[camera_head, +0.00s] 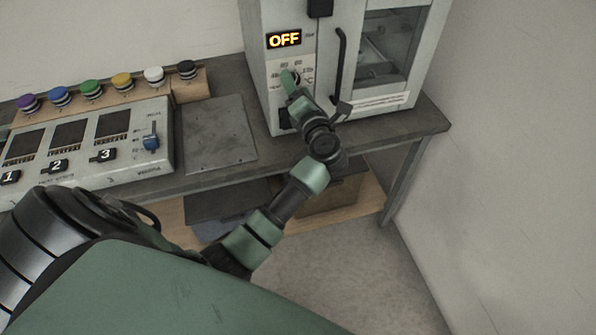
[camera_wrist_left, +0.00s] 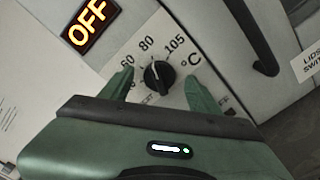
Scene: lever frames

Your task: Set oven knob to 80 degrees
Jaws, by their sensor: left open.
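The white oven (camera_head: 283,119) stands on the bench, with a lit display (camera_head: 284,39) reading OFF, which also shows in the left wrist view (camera_wrist_left: 90,24). Below it is the black round temperature knob (camera_wrist_left: 159,76), with 60, 80 and 105 printed around its upper side and a °C mark at right. The knob's exact pointer direction is hard to read. My left gripper (camera_head: 293,80) is at the dial panel; in the left wrist view (camera_wrist_left: 160,88) its green fingers are open, one on each side of the knob, with gaps visible. In the head view the gripper hides the knob.
A black door handle (camera_head: 340,65) and glass door (camera_head: 390,45) are right of the dial. A control panel (camera_head: 136,170) with numbered switches and a blue slider sits left, below a row of coloured buttons (camera_head: 90,88). A bare metal plate (camera_head: 215,130) lies between.

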